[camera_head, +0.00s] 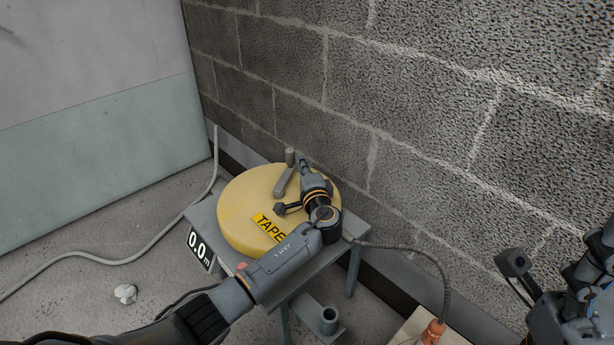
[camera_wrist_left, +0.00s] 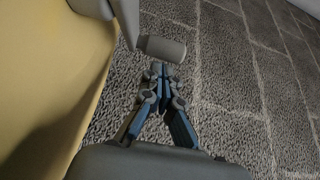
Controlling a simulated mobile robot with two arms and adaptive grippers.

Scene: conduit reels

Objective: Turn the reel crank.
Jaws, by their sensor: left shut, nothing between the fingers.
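The yellow tape reel (camera_head: 240,205) lies flat on a grey stand (camera_head: 203,217), with a "TAPE" label on top. Its grey crank (camera_head: 283,181) lies across the top and has an upright knob (camera_head: 290,157) at its far end. My left gripper (camera_head: 301,157) is over the reel, shut and empty, with its fingertips just right of the knob. In the left wrist view the closed fingertips (camera_wrist_left: 160,70) point at the grey knob (camera_wrist_left: 165,49), very close; I cannot tell whether they touch.
A block wall (camera_head: 450,130) stands close behind the reel. A display (camera_head: 199,250) on the stand reads 0.0 m. A hose (camera_head: 444,285) and an orange-tipped item (camera_head: 433,331) are at right. A cable (camera_head: 130,262) and a pale lump (camera_head: 125,293) lie on the floor.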

